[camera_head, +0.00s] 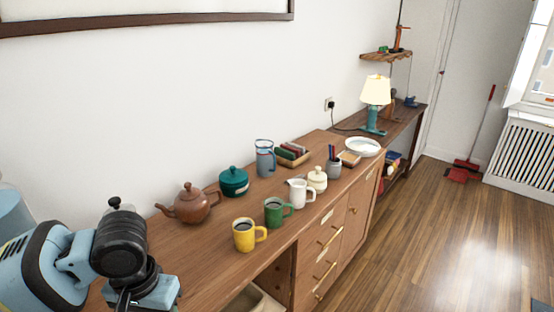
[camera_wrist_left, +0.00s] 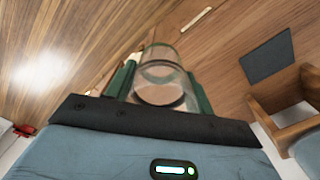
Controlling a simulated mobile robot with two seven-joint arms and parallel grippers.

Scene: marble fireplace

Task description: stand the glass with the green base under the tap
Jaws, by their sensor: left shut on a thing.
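In the left wrist view a clear glass (camera_wrist_left: 160,78) stands between the two dark green fingers of my left gripper (camera_wrist_left: 160,88). The gripper is shut on it. No tap shows in either view. My right gripper is not in view.
On the counter are a brown teapot (camera_head: 190,203), teal pot (camera_head: 234,182), yellow mug (camera_head: 245,235), green mug (camera_head: 276,211), white mug (camera_head: 299,194), cream lidded jar (camera_head: 317,180) and blue-grey jug (camera_head: 265,158). A lamp (camera_head: 375,92) stands farther back. The floor at right is mostly clear.

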